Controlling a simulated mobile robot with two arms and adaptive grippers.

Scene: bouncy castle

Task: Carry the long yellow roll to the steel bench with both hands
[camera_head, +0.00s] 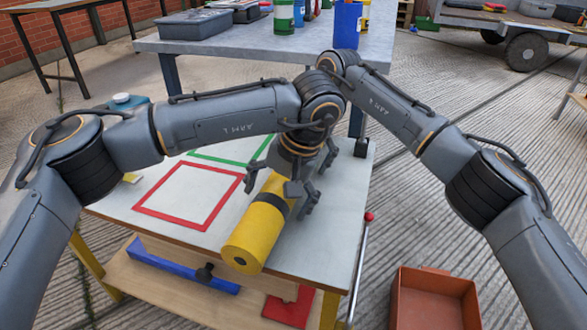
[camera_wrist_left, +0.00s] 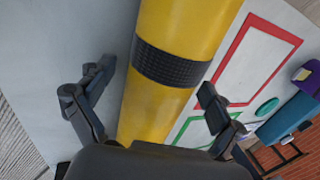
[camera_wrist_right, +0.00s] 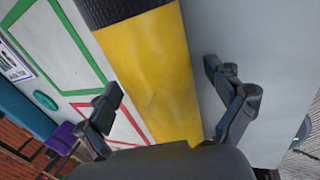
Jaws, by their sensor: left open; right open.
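The long yellow roll (camera_head: 255,232) with black bands lies on the small workbench top (camera_head: 330,215), near its right side. My left gripper (camera_head: 304,195) is open above the roll, its fingers apart on either side of it. In the left wrist view the roll (camera_wrist_left: 158,108) runs between the open fingers, with a black band ahead. My right gripper is hidden behind the left wrist in the head view. In the right wrist view it is open (camera_wrist_right: 170,95), with the roll (camera_wrist_right: 152,75) between its fingers. The grey steel bench (camera_head: 255,45) stands behind the small workbench.
The steel bench carries a grey bin (camera_head: 195,24), a blue container (camera_head: 347,25) and several cans; its front middle is bare. Red (camera_head: 190,228) and green outlines mark the small workbench top. An orange-brown crate (camera_head: 434,300) sits on the floor at right. A cart wheel (camera_head: 526,52) shows at back right.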

